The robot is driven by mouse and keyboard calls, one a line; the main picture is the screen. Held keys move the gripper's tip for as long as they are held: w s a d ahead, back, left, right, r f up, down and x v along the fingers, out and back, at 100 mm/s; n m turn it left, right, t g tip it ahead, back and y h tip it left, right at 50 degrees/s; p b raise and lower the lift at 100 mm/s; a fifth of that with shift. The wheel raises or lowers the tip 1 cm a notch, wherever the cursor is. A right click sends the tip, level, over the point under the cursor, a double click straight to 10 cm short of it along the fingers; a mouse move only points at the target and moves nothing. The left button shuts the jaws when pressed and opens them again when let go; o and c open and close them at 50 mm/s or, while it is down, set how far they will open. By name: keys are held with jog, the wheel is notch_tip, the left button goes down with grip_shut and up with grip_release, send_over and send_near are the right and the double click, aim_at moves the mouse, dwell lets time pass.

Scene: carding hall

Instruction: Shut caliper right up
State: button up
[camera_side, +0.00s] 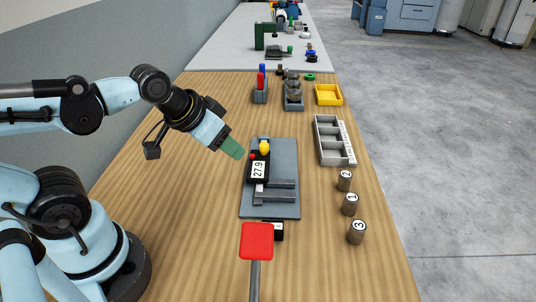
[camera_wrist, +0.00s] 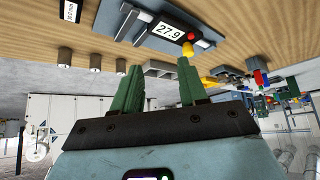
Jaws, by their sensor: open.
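The caliper (camera_side: 259,169) lies on a grey plate (camera_side: 286,160) on the wooden bench. Its display reads 27.9, and a red knob and a yellow knob sit at its far end. Its two grey jaws (camera_side: 274,190) point right with a gap between them. In the wrist view the caliper's display (camera_wrist: 168,30) shows near the top. My gripper (camera_side: 236,150) is up and left of the caliper's far end, apart from it. In the wrist view its two green fingers (camera_wrist: 158,78) are spread with nothing between them.
Cylinders numbered 2, 1 (camera_side: 350,205) and 3 stand at right. A grey sectioned tray (camera_side: 328,140) and a yellow tray (camera_side: 328,95) lie behind them. Holders (camera_side: 260,95) stand farther back. A red square paddle (camera_side: 257,240) stands in front. The bench's left side is clear.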

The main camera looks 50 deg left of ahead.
jog(key=shift+o, duration=0.9)
jog(key=shift+w+r, duration=0.1)
jog(key=r+g, duration=0.2)
jog(key=g, duration=0.5)
send_over(264, 144)
notch_tip(264, 144, down, 12)
grip_shut()
